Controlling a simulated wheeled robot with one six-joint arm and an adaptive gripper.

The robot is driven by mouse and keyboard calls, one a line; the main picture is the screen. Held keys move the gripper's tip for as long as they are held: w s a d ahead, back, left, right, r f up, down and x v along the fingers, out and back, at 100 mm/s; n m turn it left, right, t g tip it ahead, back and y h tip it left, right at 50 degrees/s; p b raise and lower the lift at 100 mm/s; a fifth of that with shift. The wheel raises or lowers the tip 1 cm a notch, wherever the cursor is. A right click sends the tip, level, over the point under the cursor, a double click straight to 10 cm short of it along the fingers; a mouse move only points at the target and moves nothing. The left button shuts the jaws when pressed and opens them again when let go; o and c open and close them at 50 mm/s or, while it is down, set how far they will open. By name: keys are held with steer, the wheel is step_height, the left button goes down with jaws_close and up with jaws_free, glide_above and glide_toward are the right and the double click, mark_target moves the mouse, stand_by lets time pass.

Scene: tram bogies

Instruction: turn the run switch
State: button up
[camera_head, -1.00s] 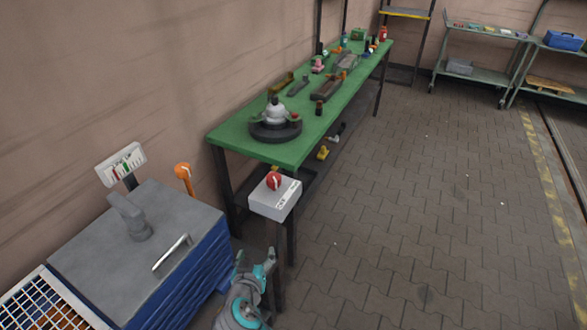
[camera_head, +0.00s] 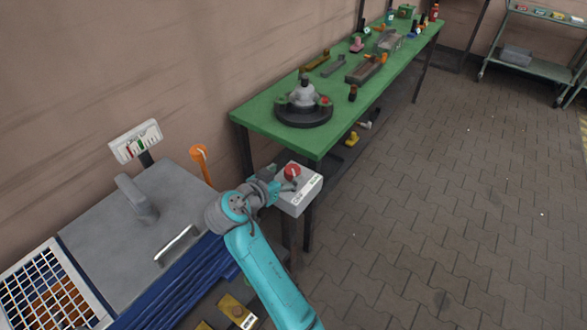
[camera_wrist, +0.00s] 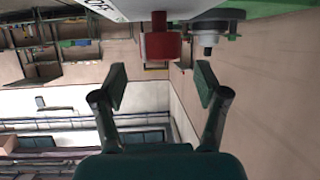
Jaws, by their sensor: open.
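The run switch is a red round knob (camera_head: 292,171) with a pale bar, on a light grey box (camera_head: 299,203) with dark lettering, beside the near end of the green bench. My gripper (camera_head: 281,178) is open at the left, near side of the knob, with its fingers pointing toward it. In the wrist view the scene looks upside down. The red knob (camera_wrist: 160,46) is straight ahead, centred between my spread, empty fingers (camera_wrist: 161,84) and a little beyond their tips. No contact with the knob is visible. The knob's exact setting is hard to read.
The green bench (camera_head: 259,121) carries a dark round fixture (camera_head: 304,115) close behind the switch, and several parts. A grey-topped blue cabinet (camera_head: 180,194) with a metal handle stands left, with an orange-topped post (camera_head: 199,153) behind. Paved floor (camera_head: 450,210) at right is clear.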

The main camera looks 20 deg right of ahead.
mark_target(291, 171)
steer(key=shift+x, duration=2.55)
steer(key=c, duration=1.2)
